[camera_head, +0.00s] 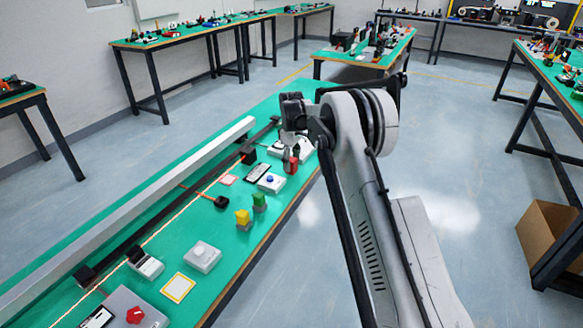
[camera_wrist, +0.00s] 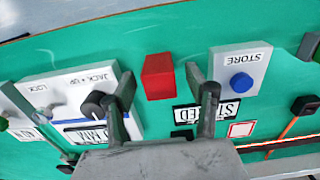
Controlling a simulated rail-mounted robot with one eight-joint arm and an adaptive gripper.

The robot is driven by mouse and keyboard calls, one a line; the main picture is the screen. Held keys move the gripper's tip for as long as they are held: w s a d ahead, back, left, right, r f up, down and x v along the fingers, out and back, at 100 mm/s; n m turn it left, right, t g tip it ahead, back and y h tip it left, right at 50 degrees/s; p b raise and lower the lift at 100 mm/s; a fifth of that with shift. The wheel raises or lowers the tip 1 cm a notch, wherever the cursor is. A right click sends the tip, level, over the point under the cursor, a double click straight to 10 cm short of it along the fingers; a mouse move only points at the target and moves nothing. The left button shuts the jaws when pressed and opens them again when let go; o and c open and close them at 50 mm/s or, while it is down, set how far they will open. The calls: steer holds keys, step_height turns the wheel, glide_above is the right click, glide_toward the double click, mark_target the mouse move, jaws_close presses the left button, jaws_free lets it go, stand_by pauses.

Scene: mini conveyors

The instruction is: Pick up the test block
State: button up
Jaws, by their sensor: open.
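A red block (camera_wrist: 157,76) stands on the green bench top in the wrist view, between and just beyond my two fingertips. It also shows in the head view (camera_head: 292,165), partly covered by my gripper. No label marks it as the test block. My gripper (camera_wrist: 159,82) is open and points down at the red block, with a finger on either side in the picture. I cannot tell how high the fingertips are above it. My gripper (camera_head: 290,150) is over the bench's far part in the head view.
A STORE box with a blue button (camera_wrist: 240,82) is right of the red block; a JACK panel with a black knob (camera_wrist: 93,106) is left. A SPEED label (camera_wrist: 200,115) lies between. A long grey rail (camera_head: 150,200) runs along the bench (camera_head: 215,265).

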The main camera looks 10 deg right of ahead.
step_height(320, 180, down, 3)
steer(key=shift+r, duration=0.15)
jaws_close()
steer(key=shift+r, duration=0.15)
